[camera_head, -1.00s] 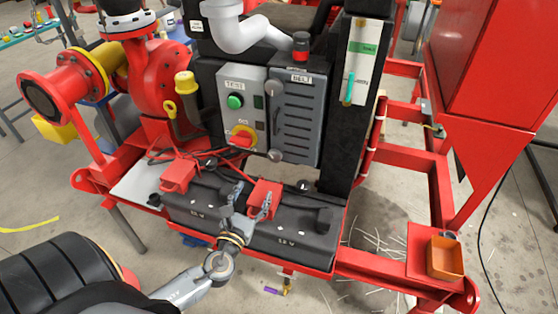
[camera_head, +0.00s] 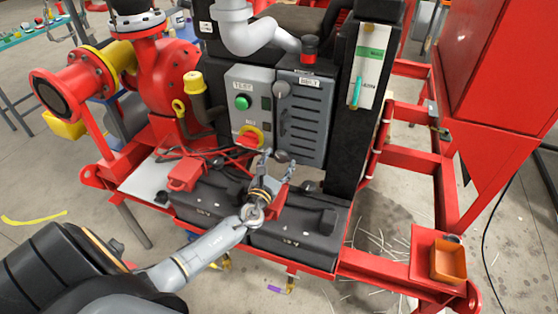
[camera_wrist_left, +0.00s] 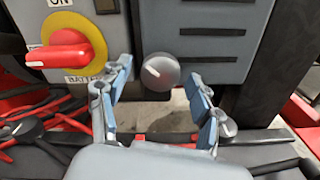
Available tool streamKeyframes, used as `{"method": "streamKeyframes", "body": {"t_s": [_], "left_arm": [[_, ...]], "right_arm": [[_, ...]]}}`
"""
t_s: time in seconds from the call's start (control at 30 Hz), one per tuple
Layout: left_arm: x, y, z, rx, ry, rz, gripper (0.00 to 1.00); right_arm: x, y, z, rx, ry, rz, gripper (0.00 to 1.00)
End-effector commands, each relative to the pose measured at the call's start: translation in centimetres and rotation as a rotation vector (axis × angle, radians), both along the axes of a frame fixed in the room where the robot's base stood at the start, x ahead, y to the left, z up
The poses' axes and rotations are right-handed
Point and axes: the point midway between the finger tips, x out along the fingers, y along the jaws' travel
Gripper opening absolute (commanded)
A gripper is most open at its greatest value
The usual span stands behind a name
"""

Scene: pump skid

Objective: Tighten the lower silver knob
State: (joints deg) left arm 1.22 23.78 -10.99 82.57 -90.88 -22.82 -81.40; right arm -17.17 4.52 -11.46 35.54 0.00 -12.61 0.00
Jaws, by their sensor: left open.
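The lower silver knob (camera_head: 281,156) sits at the lower left corner of the grey vented BELT cover (camera_head: 303,120). In the left wrist view the knob (camera_wrist_left: 161,71) is a round grey dial with a white mark, seen between and beyond my fingertips. My left gripper (camera_head: 278,166) is open and empty, just in front of and below the knob. Its two blue-padded fingers (camera_wrist_left: 159,82) stand to either side of the knob in the left wrist view; I cannot tell the remaining gap in depth. My right gripper is not in view.
An upper silver knob (camera_head: 280,89) sits on the same cover. A red rotary switch on a yellow disc (camera_head: 248,138) is close left of my fingers. Black batteries (camera_head: 300,222) with a red terminal cover (camera_head: 186,174) lie below. A black post (camera_head: 345,150) stands to the right.

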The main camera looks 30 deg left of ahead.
Motion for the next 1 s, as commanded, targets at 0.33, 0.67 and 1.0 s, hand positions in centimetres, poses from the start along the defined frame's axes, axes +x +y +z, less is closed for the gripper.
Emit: {"method": "streamKeyframes", "body": {"t_s": [0.33, 0.67, 1.0], "left_arm": [[0.42, 0.06, -0.02, -0.001, 0.0, -0.001, 0.65], [0.4, 0.07, -0.01, -0.001, 0.0, 0.0, 0.1], [0.39, 0.05, -0.15, -0.062, -0.016, 0.0, 0.1]], "right_arm": [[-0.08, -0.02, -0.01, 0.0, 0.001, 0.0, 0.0], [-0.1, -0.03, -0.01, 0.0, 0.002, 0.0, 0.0], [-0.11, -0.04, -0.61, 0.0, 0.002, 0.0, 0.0]]}}
